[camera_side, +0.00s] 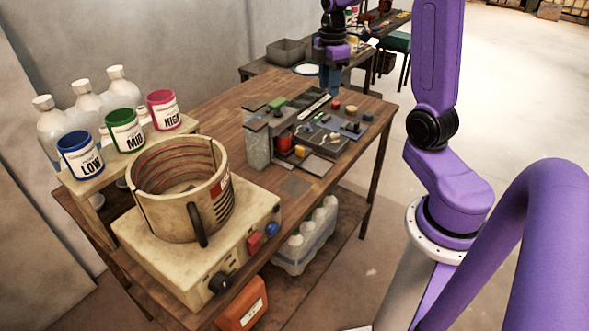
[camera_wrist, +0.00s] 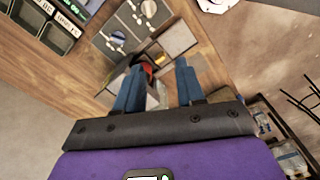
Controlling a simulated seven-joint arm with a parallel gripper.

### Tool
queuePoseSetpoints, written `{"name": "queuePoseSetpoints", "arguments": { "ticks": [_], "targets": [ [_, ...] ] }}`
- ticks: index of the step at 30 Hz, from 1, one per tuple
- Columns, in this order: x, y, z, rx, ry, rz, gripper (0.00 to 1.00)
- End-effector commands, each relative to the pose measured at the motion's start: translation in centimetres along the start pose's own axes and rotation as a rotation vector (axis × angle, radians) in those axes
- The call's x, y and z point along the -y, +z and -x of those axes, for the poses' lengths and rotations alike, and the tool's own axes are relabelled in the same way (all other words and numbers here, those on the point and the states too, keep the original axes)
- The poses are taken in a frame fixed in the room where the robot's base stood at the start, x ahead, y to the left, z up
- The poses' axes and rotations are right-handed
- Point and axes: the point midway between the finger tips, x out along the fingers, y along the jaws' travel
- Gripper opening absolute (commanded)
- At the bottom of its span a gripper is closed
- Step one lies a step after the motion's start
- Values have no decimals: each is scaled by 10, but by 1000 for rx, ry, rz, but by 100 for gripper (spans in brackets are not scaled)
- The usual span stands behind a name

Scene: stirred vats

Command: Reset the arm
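My gripper (camera_side: 330,85) hangs from my purple arm above the back part of the wooden table in the side view, with its fingers pointing down. In the wrist view my gripper (camera_wrist: 160,66) shows two blue fingers standing apart, with nothing held between them. Trays and small parts on the table show beyond and between the fingers, at a distance. Whether the fingertips touch anything in the side view is hard to tell, but they appear to be in the air.
A heated vat (camera_side: 180,190) stands on a base with knobs at the table's near end. LOW (camera_side: 80,155), MID (camera_side: 125,130) and HIGH (camera_side: 163,109) cups stand on a shelf behind it. A tray station (camera_side: 325,130) with small coloured parts fills the table's middle.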

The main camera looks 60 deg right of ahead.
Motion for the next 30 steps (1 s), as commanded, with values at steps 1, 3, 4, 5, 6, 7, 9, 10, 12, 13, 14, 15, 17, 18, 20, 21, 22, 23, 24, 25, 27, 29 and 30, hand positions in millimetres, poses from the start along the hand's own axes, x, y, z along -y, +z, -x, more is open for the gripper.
{"name": "queuePoseSetpoints", "arguments": {
  "ticks": [1,3,4,5,6,7,9,10,12,13,14,15,17,18,20,21,22,23,24,25,27,29,30],
  "targets": [
    [9,-17,1,-1,2,13,38],
    [23,-38,2,-2,3,15,38],
    [29,-47,2,-2,4,15,38],
    [36,-55,2,-2,4,15,38],
    [45,-65,2,-3,5,17,38],
    [52,-72,3,-4,5,17,38],
    [70,-88,3,-5,6,18,38],
    [78,-94,3,-5,6,20,38],
    [96,-106,3,-8,7,21,38],
    [104,-111,3,-8,8,22,38],
    [113,-116,3,-10,8,22,38],
    [124,-121,2,-10,8,24,38],
    [142,-128,2,-12,8,26,38],
    [153,-132,2,-13,8,26,38],
    [171,-136,1,-15,7,27,38],
    [183,-138,0,-16,7,29,38],
    [191,-139,0,-17,7,29,38],
    [200,-140,0,-18,7,29,38],
    [212,-140,-1,-19,6,31,38],
    [220,-140,-2,-21,6,32,38],
    [240,-139,-3,-23,5,33,38],
    [256,-136,-4,-24,3,34,38],
    [266,-134,-5,-26,3,36,38]
  ]
}}
